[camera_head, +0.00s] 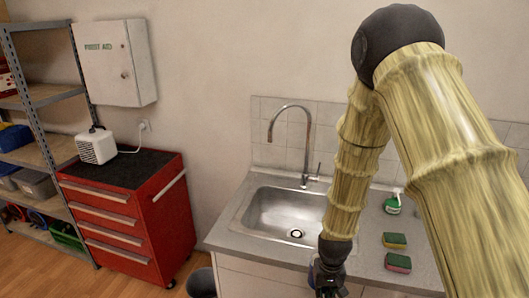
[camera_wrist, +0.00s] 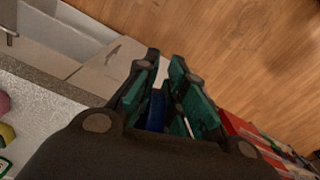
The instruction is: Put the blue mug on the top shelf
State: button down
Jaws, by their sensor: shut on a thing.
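My gripper (camera_head: 328,278) is low at the bottom of the head view, in front of the sink counter. In the wrist view its dark green fingers (camera_wrist: 166,95) are shut on a blue thing, taken as the blue mug (camera_wrist: 156,110). Only a small blue part shows between the fingers; the rest of the mug is hidden, and its tilt cannot be told. The metal shelf rack (camera_head: 46,97) stands at the far left of the head view, well away from my gripper. Its top level (camera_head: 36,26) is partly cut off by the frame.
A red tool cabinet (camera_head: 128,215) with a white appliance (camera_head: 97,146) on top stands between rack and sink (camera_head: 290,213). A first aid box (camera_head: 115,62) hangs above. Two sponges (camera_head: 396,251) and a green bottle (camera_head: 393,204) are on the counter. Wooden floor (camera_wrist: 240,50) is open.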

notch_tip(320, 180, down, 13)
jog(key=b, duration=1.3)
jog(key=shift+s+f, duration=0.15)
jog(key=shift+s, duration=0.05)
